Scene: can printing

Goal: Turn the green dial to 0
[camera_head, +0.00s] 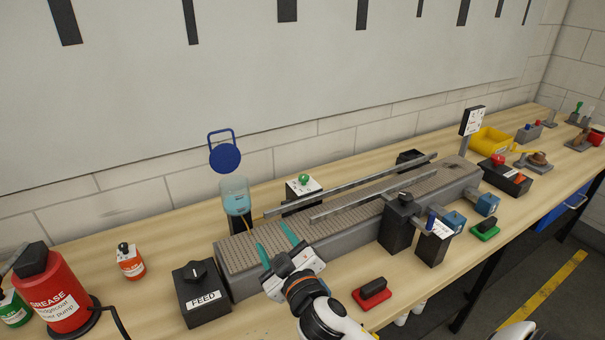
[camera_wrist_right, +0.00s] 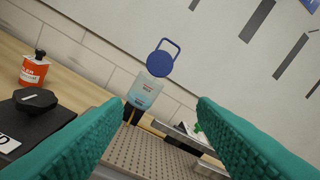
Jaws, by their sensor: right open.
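The green dial (camera_head: 303,178) sits on a dark box with a pale marked top plate, behind the conveyor. Its setting is too small to read. My right gripper (camera_head: 275,242) is over the near left end of the conveyor, its two teal fingers spread and empty, apart from the dial. In the right wrist view the teal fingers (camera_wrist_right: 160,112) frame the view. There the green dial (camera_wrist_right: 198,128) is mostly hidden behind the right finger. My left gripper is not in view.
The conveyor (camera_head: 240,254) with two metal rails lies between my right gripper and the dial. A clear container with a blue lid (camera_head: 225,157) stands left of the dial. A FEED knob box (camera_head: 202,296) and grease bottle (camera_head: 62,294) are at left, a red switch (camera_head: 372,293) in front.

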